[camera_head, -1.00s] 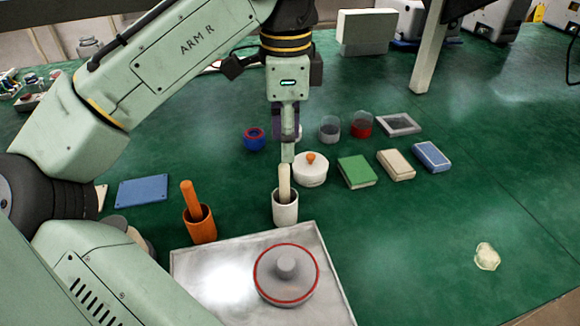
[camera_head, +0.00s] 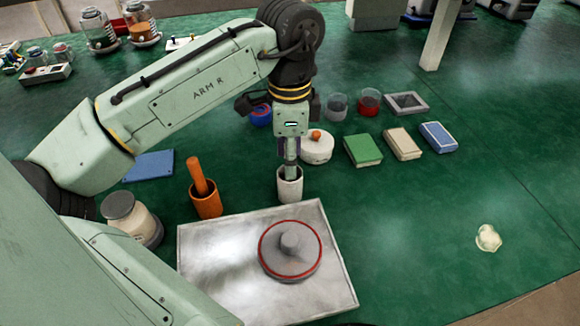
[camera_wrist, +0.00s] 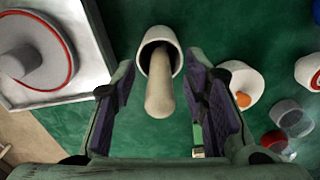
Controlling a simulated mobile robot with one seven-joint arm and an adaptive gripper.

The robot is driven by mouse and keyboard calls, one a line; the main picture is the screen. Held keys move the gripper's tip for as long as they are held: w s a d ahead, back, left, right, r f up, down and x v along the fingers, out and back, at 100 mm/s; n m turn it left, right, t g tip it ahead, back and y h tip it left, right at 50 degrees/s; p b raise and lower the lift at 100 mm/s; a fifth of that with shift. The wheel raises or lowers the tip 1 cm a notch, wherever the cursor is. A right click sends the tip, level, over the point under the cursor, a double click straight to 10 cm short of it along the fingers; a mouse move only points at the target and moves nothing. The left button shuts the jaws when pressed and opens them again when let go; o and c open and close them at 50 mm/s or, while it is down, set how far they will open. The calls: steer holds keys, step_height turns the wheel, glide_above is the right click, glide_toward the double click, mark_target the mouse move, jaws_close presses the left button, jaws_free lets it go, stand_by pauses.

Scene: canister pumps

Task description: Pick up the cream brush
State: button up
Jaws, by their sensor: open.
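The cream brush (camera_wrist: 160,88) stands handle up in a cream cup (camera_head: 290,187), leaning a little in it. The cup also shows in the wrist view (camera_wrist: 146,42). My gripper (camera_head: 290,163) is right above the cup in the head view, where it hides the handle. In the wrist view my gripper (camera_wrist: 165,88) is open, with one purple-padded finger on each side of the handle. I see gaps between the handle and both pads.
An orange cup (camera_head: 209,204) with an orange handle stands left of the cream cup. A metal tray (camera_head: 205,290) with a round grey, red-ringed piece (camera_head: 291,265) lies in front. A white lidded pot (camera_head: 318,150) and a green box (camera_head: 362,150) stand close behind right.

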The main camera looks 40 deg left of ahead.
steer(key=shift+f, duration=0.1)
steer(key=shift+c, duration=0.2)
jaws_close()
stand_by(0.5)
